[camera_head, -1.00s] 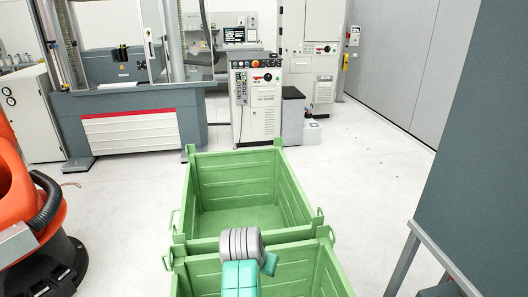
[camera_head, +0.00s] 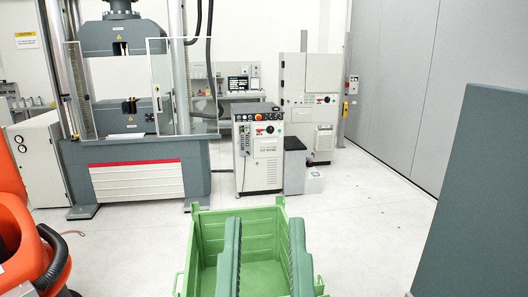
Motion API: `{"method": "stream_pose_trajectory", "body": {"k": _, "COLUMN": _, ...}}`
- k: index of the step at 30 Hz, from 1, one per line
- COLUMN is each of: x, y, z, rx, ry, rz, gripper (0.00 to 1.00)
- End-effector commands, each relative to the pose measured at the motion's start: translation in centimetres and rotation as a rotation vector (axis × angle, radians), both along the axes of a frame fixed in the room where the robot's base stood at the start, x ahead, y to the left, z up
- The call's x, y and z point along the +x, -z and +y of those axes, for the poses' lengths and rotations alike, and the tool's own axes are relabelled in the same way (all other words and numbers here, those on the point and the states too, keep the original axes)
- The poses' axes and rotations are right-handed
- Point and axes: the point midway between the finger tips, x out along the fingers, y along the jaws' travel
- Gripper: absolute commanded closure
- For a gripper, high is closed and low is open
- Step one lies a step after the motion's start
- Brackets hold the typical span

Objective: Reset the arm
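My gripper (camera_head: 265,222) shows at the bottom centre as two long, dark green-grey fingers with ridged edges, pointing up in the picture. The fingers stand wide apart, with nothing visible between them except the green crate behind.
A green crate (camera_head: 242,219) stands on the floor behind the fingers and looks empty where visible. A tensile testing machine (camera_head: 136,180) stands back left, beside a control cabinet (camera_head: 262,150). A dark grey panel (camera_head: 475,190) is at right; an orange robot part (camera_head: 22,240) is at left.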

Motion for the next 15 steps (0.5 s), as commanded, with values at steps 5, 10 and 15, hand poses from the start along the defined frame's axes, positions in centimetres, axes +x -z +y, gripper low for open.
{"method": "stream_pose_trajectory", "body": {"k": 5, "x": 0.0, "y": -11.7, "z": 0.1, "rx": 0.002, "ry": -0.006, "rz": 0.002, "gripper": 0.67}}
{"method": "stream_pose_trajectory", "body": {"k": 10, "x": 0.0, "y": -20.3, "z": 0.2, "rx": 0.004, "ry": -0.011, "rz": 0.004, "gripper": 0.67}}
{"method": "stream_pose_trajectory", "body": {"k": 15, "x": 0.1, "y": -26.9, "z": 0.4, "rx": 0.006, "ry": -0.016, "rz": 0.005, "gripper": 0.67}}
